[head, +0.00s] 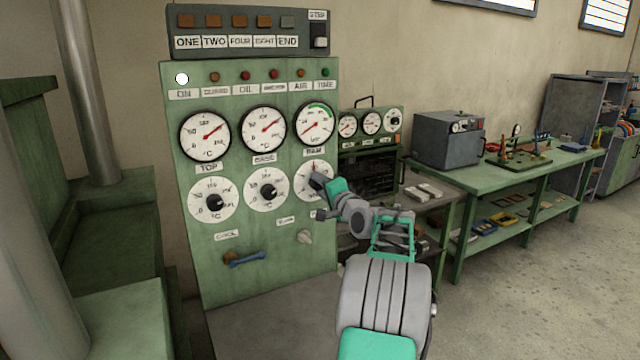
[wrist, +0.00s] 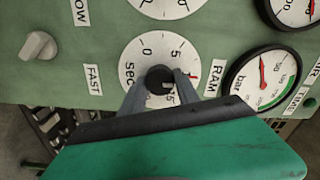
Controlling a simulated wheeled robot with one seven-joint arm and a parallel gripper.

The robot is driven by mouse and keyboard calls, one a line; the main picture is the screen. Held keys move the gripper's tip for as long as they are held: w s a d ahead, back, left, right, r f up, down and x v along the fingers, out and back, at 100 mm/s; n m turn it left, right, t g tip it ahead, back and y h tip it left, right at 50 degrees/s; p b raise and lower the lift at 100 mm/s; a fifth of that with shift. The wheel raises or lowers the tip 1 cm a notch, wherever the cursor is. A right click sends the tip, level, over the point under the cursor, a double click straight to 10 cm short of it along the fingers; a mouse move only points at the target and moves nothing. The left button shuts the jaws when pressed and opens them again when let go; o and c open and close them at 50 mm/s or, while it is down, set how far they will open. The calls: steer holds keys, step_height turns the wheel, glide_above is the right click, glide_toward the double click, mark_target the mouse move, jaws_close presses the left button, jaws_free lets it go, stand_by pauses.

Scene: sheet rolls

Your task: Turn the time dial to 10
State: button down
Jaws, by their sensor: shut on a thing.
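The time dial (wrist: 135,55) is a round white face marked "sec" on the green panel. Its 0, 5 and 15 show in the wrist view, with a red mark at its right edge. In the head view the dial (head: 302,190) is the lower right one, partly hidden by my gripper. My gripper (wrist: 160,90) is shut on the dial's black knob (wrist: 158,75), with one finger on each side. My gripper also shows in the head view (head: 317,181). The fingers cover part of the face, and I cannot tell exactly where the knob points.
The green panel (head: 265,285) carries more dials and gauges, including a bar gauge (wrist: 262,80) close to the knob. A grey knob (head: 305,236) and a blue-handled lever (head: 245,260) sit below. A green workbench (head: 540,170) stands to the right, with open floor before it.

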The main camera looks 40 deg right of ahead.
steer(key=shift+r, duration=0.1)
stand_by(0.4)
steer(key=c, duration=0.9)
jaws_free()
steer(key=shift+s, duration=0.1)
steer(key=b+v, duration=0.2)
steer(key=v, duration=0.5)
steer(key=shift+s, duration=0.3)
